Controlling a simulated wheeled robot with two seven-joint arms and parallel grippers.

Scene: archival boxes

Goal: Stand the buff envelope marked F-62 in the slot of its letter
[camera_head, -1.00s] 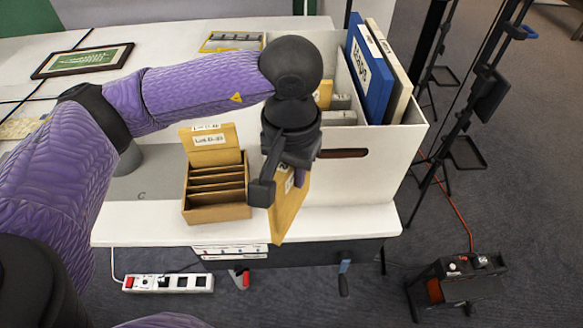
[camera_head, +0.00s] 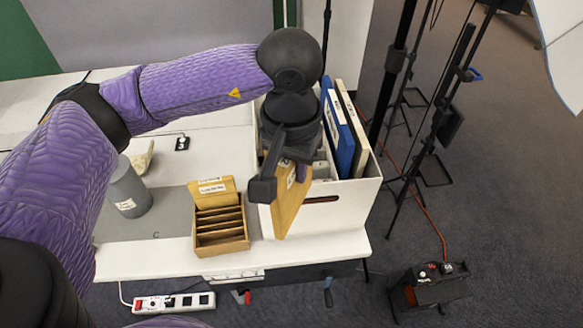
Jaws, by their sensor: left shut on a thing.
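A buff envelope (camera_head: 290,208) hangs from my left gripper (camera_head: 284,178), which is shut on it. Part of a white label shows on its face, but the marking is too small and too covered to read. The envelope hangs tilted in front of the white box. A small wooden slotted box (camera_head: 221,240) stands on the table just left of the envelope. It has several dividers and labelled buff cards (camera_head: 212,190) standing at its back. The slot letters cannot be read. My right gripper is not in view.
A white open box (camera_head: 335,207) with blue (camera_head: 339,140) and cream (camera_head: 352,132) binders stands at right. A grey cylinder (camera_head: 129,190) stands at left. A power strip (camera_head: 174,303) lies below the table edge. Black stands rise at right.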

